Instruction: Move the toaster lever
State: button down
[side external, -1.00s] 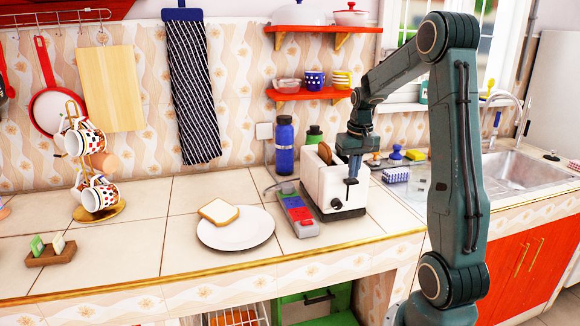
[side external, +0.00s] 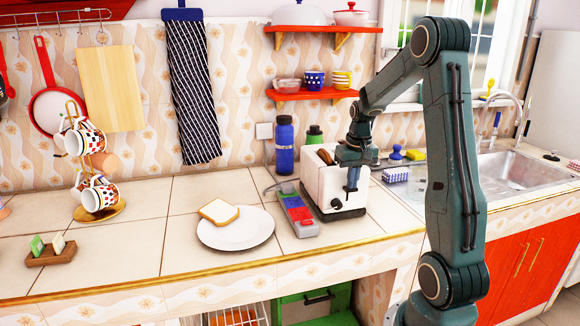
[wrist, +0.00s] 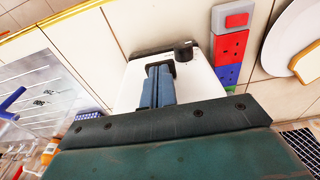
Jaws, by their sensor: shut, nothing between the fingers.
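The white toaster (side external: 317,187) stands on the counter with a brown bread slice (side external: 325,153) showing at its top. A dark knob (side external: 336,204) is low on its end face; it also shows in the wrist view (wrist: 184,49). My gripper (side external: 350,190) is shut and empty, pointing down in front of that end face. In the wrist view my fingers (wrist: 159,72) lie over the dark slot on the white toaster end (wrist: 195,85). The lever cannot be made out; my fingers cover that area. I cannot tell whether they touch it.
A power strip (side external: 298,213) lies just left of the toaster, and a plate (side external: 236,237) with a bread slice (side external: 218,210) is further left. A blue bottle (side external: 284,150) stands behind. The sink (side external: 515,172) is at right.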

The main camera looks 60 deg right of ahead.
jog(key=shift+f, duration=1.35)
jog(key=shift+s+a+r, duration=0.3)
jog(key=shift+s+a, duration=0.25)
jog(key=shift+s+a+r, duration=0.3)
jog(key=shift+s+a, duration=0.2)
jog(key=shift+a, duration=0.05)
jog(key=shift+r, duration=0.1)
notch_tip(320, 180, up, 14)
jog(key=a, duration=0.1)
jog(key=shift+s+f, duration=0.25)
jog(key=shift+s, duration=0.2)
